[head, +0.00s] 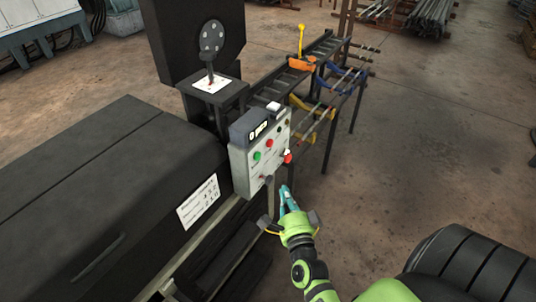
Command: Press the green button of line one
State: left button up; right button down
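A pale grey control box (243,164) stands at the end of the dark machine. Its sloped front carries a green button (257,156) at the left and a red button (270,143) up and right of it. More small knobs or buttons sit further right; labels are too small to read, so I cannot tell which line each belongs to. My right gripper (286,190) points up the picture, just below and right of the box's lower edge, apart from the green button. Its teal fingers look close together with nothing between them. My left gripper is out of view.
A red knob (287,158) juts from the box's right side, near my fingers. A small display unit (252,127) sits on top. The long dark machine housing (110,195) fills the left. A rack (318,100) with blue and orange parts stands behind. Floor (420,150) at right is open.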

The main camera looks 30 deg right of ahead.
aim_at(257, 156)
pick_arm(q)
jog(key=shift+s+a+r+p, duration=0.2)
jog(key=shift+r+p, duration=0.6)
jog(key=shift+p, duration=0.05)
pick_arm(e)
jog(key=w+a+x, duration=0.1)
jog(key=a+x, duration=0.2)
jog(key=x, duration=0.9)
jog(key=shift+w+d, duration=0.15)
jog(key=shift+w, duration=0.2)
